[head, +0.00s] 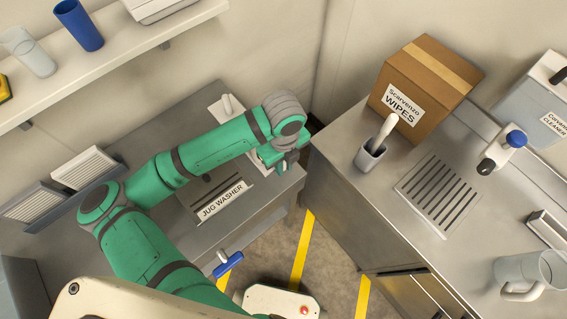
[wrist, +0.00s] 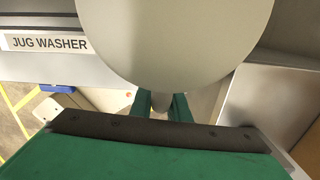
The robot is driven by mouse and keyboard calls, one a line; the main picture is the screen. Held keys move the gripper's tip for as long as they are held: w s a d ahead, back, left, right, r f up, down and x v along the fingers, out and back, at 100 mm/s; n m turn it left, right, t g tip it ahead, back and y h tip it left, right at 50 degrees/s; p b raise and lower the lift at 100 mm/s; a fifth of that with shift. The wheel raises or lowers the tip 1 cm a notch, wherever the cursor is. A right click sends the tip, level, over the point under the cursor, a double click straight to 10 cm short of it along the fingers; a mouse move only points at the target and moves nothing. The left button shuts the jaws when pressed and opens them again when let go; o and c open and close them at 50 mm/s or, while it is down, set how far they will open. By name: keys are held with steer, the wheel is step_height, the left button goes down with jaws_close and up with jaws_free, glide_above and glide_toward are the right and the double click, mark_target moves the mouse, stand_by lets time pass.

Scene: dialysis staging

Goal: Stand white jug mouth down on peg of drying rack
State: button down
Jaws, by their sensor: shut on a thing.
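My gripper (head: 279,160) is over the right end of the steel counter and points downward; it also shows in the wrist view (wrist: 162,106). Its green fingers are shut on a narrow pale part of the white jug (wrist: 175,40), probably the handle. The jug's smooth round face fills the top middle of the wrist view; its mouth is not visible. In the head view my arm and gripper hide most of the jug. A pale rack (head: 216,110) with an upright white peg (head: 227,104) is partly covered by my arm.
On the right counter stand a wipes box (head: 425,85), a grey holder (head: 370,158), a drain grille (head: 438,194) and a clear jug (head: 525,272). A shelf (head: 120,50) with cups is upper left.

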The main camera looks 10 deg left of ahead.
steer(key=shift+f, duration=0.1)
steer(key=c, duration=1.6)
jaws_free()
step_height(320, 180, up, 11)
steer(key=shift+f, duration=0.1)
